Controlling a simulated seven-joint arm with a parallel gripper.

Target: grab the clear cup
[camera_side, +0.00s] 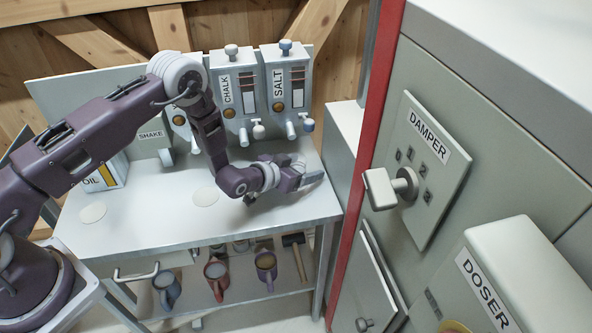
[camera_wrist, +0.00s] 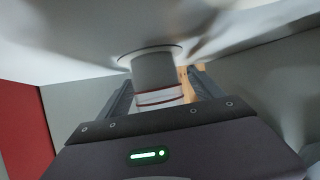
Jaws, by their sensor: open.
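My gripper (camera_side: 302,178) is low over the right end of the white worktop (camera_side: 130,212) in the side view, reaching to the right. In the wrist view my gripper (camera_wrist: 162,82) is open, with one finger on each side of a clear-looking cup (camera_wrist: 160,96). The cup shows a grey body with a pale, reddish-edged band towards my palm. Its far end meets a round patch on the pale surface at the top of that view. I cannot tell whether the fingers touch it. In the side view my gripper hides most of the cup's place.
The chalk dispenser (camera_side: 236,92) and salt dispenser (camera_side: 286,80) stand behind the worktop. A red post (camera_side: 365,150) and the damper panel (camera_side: 425,165) are to the right. Several mugs, including a red one (camera_side: 216,272), sit on the lower shelf. The worktop's left front is clear.

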